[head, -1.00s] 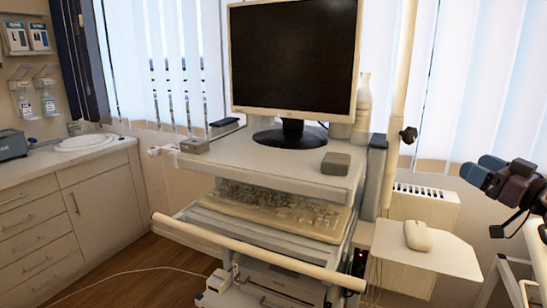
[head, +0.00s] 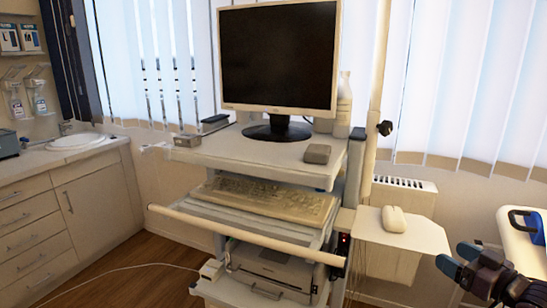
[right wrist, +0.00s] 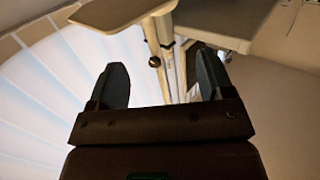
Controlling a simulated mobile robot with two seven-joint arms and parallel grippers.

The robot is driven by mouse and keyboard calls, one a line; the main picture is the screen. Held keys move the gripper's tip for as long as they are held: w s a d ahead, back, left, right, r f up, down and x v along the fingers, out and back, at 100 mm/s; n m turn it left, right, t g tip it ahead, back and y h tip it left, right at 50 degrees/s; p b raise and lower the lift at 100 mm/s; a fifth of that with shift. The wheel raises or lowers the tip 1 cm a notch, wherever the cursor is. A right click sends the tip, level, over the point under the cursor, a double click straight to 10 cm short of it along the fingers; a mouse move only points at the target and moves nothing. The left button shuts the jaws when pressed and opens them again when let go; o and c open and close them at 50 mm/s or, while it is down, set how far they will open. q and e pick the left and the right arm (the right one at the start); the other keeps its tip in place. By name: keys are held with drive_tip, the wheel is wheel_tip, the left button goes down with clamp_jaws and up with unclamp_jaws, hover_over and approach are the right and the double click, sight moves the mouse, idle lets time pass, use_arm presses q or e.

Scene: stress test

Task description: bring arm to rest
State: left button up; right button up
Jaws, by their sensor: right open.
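My right gripper (head: 462,262) is at the lower right of the head view, to the right of the cart and below the small side shelf. In the right wrist view its two dark fingers (right wrist: 162,84) stand wide apart with nothing between them. Beyond them are a pale pole and the undersides of shelf-like panels. My left gripper is not in either view.
A cart (head: 250,162) carries a monitor (head: 279,58), a keyboard (head: 262,200) and a printer (head: 268,268). A side shelf (head: 420,232) holds a white mouse (head: 394,219). A counter (head: 60,158) stands left. A white object with a blue handle (head: 527,240) is at the right edge.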

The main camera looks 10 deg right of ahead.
drive_tip(key=s+a+f+m+g+h, duration=0.1)
drive_tip(key=s+a+f, duration=0.35)
drive_tip(key=f, duration=0.45)
drive_tip(key=s+a+f+g+h, duration=0.1)
drive_tip(key=s+a+f, duration=0.2)
drive_tip(key=s+f, duration=0.4)
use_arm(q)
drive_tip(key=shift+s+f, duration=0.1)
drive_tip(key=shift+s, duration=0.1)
use_arm(e)
drive_tip(key=s+a+f+m+g+h, duration=0.1)
drive_tip(key=s+a+f+g+h, duration=0.2)
drive_tip(key=s+a+f, duration=0.8)
drive_tip(key=shift+a+f, duration=0.15)
drive_tip(key=shift+a, duration=0.45)
